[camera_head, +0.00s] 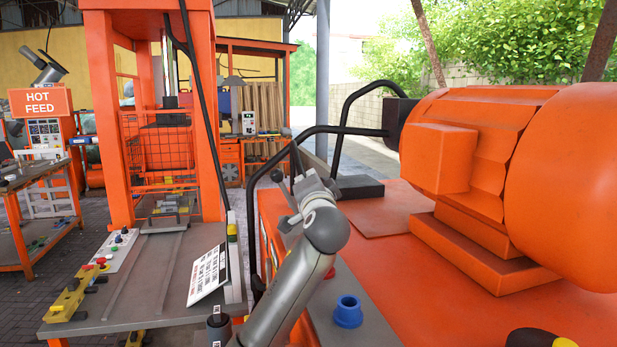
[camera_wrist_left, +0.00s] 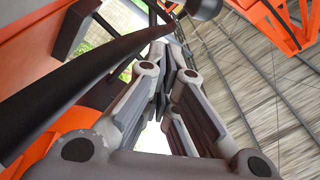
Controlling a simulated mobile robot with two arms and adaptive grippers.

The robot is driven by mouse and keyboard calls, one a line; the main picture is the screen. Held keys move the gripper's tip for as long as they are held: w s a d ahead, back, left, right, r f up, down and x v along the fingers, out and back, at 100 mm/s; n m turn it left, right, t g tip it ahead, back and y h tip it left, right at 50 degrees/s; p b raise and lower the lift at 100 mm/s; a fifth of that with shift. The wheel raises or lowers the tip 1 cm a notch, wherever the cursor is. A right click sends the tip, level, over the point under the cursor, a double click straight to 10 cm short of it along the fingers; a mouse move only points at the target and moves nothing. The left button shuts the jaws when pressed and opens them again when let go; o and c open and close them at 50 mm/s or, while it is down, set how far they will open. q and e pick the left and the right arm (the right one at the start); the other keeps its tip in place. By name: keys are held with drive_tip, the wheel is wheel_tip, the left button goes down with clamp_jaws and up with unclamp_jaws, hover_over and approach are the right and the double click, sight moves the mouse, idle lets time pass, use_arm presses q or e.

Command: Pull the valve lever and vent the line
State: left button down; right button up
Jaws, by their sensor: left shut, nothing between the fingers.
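A lever with a black ball knob (camera_head: 277,175) on a thin grey rod stands on the left side of the orange machine, next to my left gripper; I take it for the valve lever. A dark rounded end, perhaps the same knob, shows at the top of the left wrist view (camera_wrist_left: 204,8). My left gripper (camera_head: 312,184) is shut and empty, just right of the knob. Its fingers (camera_wrist_left: 168,62) lie close together in the left wrist view, with nothing between them. I cannot tell whether it touches the rod. The lever's base is partly hidden by my arm.
Black bent rails (camera_head: 345,130) rise close behind the gripper. A large orange motor-like body (camera_head: 480,150) fills the right. A blue knob (camera_head: 348,312) sits on the grey panel by my arm. A workbench (camera_head: 150,270) with a tilted label panel (camera_head: 208,275) stands left.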

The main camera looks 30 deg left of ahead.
use_arm(q)
drive_tip(key=v, duration=0.4)
drive_tip(key=shift+d, duration=0.55)
use_arm(e)
drive_tip(key=shift+a, duration=0.35)
drive_tip(key=shift+d, duration=0.15)
